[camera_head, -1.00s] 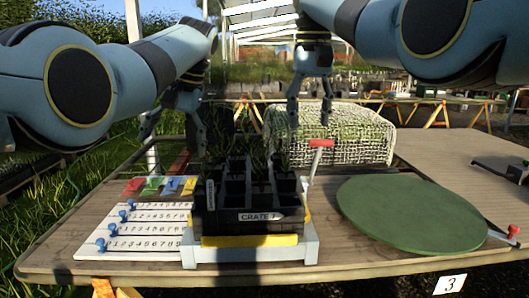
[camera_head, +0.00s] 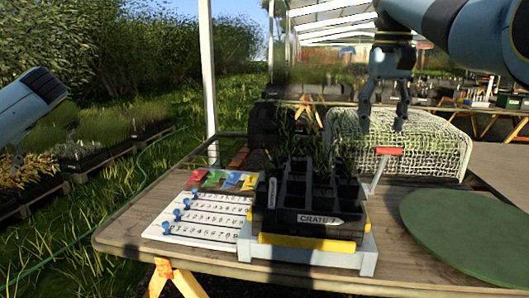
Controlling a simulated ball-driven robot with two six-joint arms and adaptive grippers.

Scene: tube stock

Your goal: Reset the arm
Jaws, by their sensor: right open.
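My right gripper (camera_head: 385,122) hangs fingers down, open and empty, above the wooden table (camera_head: 130,228). It is in front of the white mesh-covered block (camera_head: 440,150) and above the red-handled lever (camera_head: 388,151). A link of my left arm shows at the left edge; its gripper cannot be made out there. The black crate (camera_head: 290,226) has several compartments, some with green plants in them, and a label that seems to read CRATE 7. It sits on a pale tray (camera_head: 368,254) with a yellow front strip (camera_head: 307,244).
A white numbered board (camera_head: 205,232) with blue sliders and coloured tags lies left of the crate. A round green mat (camera_head: 470,235) lies to the right. A white post (camera_head: 207,80) stands behind the table. Plant beds and grass are at the left.

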